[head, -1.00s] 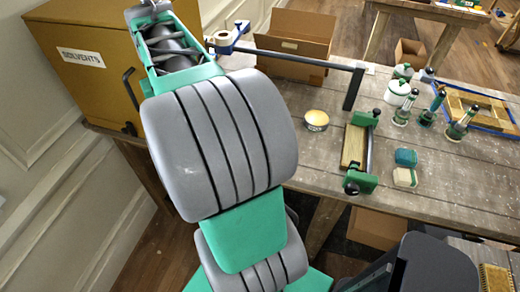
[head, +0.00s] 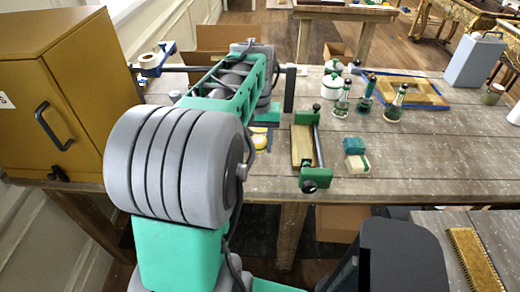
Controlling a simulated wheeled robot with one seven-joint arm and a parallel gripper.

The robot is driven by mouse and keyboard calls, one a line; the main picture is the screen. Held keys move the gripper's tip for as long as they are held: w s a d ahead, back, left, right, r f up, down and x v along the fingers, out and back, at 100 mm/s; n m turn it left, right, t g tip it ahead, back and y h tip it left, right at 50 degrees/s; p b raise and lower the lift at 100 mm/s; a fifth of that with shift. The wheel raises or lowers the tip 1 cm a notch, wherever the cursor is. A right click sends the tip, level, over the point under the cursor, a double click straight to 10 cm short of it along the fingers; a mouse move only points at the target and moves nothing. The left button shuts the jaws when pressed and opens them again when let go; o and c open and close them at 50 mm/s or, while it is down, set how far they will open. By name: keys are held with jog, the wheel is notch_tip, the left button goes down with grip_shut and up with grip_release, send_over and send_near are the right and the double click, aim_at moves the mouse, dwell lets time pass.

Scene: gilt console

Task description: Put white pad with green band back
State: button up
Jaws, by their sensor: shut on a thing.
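A small white pad with a green band (head: 357,164) lies on the wooden workbench, right of the green clamp-like tool and just in front of a teal block (head: 354,146). It looks flat on the bench, with nothing touching it from above. My arm reaches over the bench at the left centre, and its wrist end comes down near the yellow tin. My gripper's fingers are hidden behind my own arm, so what is between them does not show.
A green-ended tool with a wooden block (head: 302,146) stands between my arm and the pad. A yellow tin (head: 259,141) is partly hidden by my arm. Several green-topped bottles and a white lidded jar (head: 332,86) stand behind. The bench (head: 430,165) is clear to the right.

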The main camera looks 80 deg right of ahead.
jog(key=p, duration=0.1)
send_over(260, 159)
notch_tip(260, 159, down, 6)
jog(key=shift+f, duration=1.65)
jog(key=shift+f, duration=0.2)
jog(key=o, duration=1.3)
